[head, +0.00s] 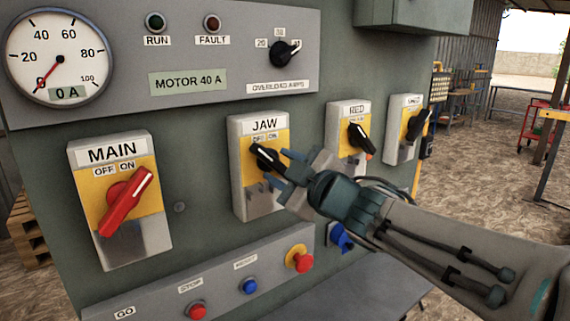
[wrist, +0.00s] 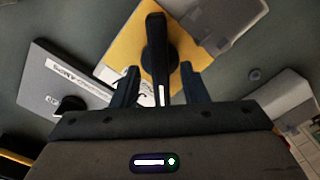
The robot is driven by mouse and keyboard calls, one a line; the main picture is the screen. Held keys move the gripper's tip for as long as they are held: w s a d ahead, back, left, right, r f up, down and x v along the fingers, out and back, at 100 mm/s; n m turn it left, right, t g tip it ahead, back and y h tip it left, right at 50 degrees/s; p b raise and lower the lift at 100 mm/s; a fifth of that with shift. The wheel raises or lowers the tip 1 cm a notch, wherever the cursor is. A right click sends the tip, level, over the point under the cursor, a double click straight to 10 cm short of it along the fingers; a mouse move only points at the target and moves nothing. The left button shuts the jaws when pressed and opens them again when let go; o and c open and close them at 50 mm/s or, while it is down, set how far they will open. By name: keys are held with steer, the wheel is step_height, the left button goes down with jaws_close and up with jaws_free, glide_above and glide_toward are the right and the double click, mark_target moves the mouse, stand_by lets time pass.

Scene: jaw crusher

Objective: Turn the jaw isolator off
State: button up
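The jaw isolator (head: 239,185) is a grey box with a yellow plate, labelled JAW with OFF and ON marks partly hidden by its handle. Its black handle (head: 266,158) slants from upper left to lower right in the head view. My gripper (head: 284,166) is at the handle, reaching in from the right. In the wrist view the black handle (wrist: 157,62) stands between the two spread fingers of my gripper (wrist: 160,82), with a visible gap on each side. The fingers do not appear to be closed on it. The handle's lower end is partly hidden by my gripper.
The MAIN isolator (head: 125,201) with a red handle is to the left. Two more black-handled isolators (head: 358,136) (head: 416,125) are to the right. A button panel (head: 222,277) juts out below. The gauge (head: 58,56) reads about 0 A.

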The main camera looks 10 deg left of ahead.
steer(key=p+v, duration=0.1)
steer(key=v, duration=1)
steer(key=shift+s, duration=0.15)
steer(key=shift+d, duration=0.15)
steer(key=w+d+f+m+t+h+p, duration=0.1)
steer(key=w+d+f+m+t+h, duration=0.3)
steer(key=d+m+h, duration=0.6)
steer(key=s+d+f+m+g+h+p, duration=0.1)
steer(key=d+f+m+g+h, duration=0.35)
steer(key=d+f, duration=0.45)
steer(key=s+f+m+g+p, duration=0.1)
steer(key=s+f+m+g, duration=0.3)
steer(key=s+f+g, duration=0.4)
steer(key=s+f, duration=0.1)
steer(key=s, duration=0.4)
steer(key=shift+d+m+y, duration=0.35)
steer(key=shift+d, duration=0.05)
